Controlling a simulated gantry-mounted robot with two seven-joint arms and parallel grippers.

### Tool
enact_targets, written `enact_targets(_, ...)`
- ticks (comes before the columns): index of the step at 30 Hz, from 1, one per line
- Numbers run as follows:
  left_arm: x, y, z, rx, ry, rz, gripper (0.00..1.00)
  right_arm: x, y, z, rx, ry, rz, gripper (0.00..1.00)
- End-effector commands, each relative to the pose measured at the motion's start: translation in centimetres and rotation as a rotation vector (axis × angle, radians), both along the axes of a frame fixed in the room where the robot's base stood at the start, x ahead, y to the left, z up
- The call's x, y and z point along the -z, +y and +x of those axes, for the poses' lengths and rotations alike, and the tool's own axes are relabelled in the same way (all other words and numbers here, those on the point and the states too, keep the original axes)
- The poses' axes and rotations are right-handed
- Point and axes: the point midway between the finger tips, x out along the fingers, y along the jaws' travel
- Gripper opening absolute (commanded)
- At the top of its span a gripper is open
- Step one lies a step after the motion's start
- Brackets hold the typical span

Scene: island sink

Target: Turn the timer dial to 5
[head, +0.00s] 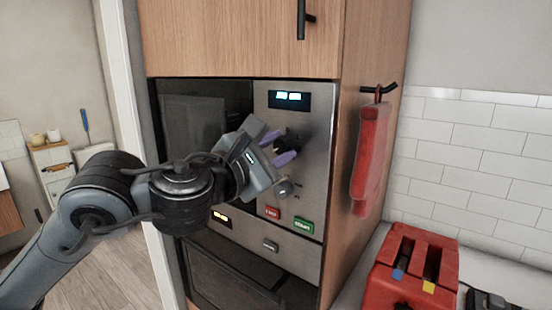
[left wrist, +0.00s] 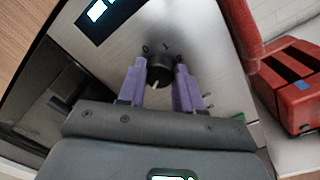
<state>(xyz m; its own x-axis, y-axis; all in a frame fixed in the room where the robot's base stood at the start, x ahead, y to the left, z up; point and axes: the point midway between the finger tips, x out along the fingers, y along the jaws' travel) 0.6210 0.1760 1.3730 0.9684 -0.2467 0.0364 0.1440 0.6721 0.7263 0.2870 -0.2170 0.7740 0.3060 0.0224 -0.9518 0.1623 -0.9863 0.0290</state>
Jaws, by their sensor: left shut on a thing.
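The timer dial (head: 291,143) is a round black knob on the steel panel of the built-in microwave (head: 318,150), below its lit display (head: 289,97). In the left wrist view the dial (left wrist: 160,70) has a pale pointer mark, with small marks printed on the panel around it; I cannot read its setting. My left gripper (head: 281,147) is shut on the dial, with one purple finger on either side of it, as the left wrist view (left wrist: 160,75) shows. The fingers hide parts of the dial's sides. My right gripper is not in view.
A smaller knob (head: 286,190), a red button (head: 272,212) and a green button (head: 303,225) sit below the dial. A red oven mitt (head: 369,155) hangs on the cabinet side. A red toaster (head: 385,265) stands on the counter at right. An oven (head: 230,275) is below.

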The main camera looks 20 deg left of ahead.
Motion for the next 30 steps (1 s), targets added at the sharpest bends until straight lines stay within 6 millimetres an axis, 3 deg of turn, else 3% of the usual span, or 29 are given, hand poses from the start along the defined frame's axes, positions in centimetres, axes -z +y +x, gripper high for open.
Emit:
enact_targets(12, 0.41, 0.12, 0.16, -0.004, -0.042, 0.176, 0.04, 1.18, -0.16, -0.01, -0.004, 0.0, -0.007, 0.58)
enact_targets(28, 0.38, 0.14, 0.17, -0.004, -0.046, 0.197, 0.04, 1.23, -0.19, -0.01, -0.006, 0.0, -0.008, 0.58)
enact_targets(29, 0.38, 0.14, 0.17, -0.004, -0.046, 0.197, 0.39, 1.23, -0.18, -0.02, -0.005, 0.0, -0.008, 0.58)
enact_targets(30, 0.36, 0.13, 0.16, -0.003, -0.047, 0.196, 0.45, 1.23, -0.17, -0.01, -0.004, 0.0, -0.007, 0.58)
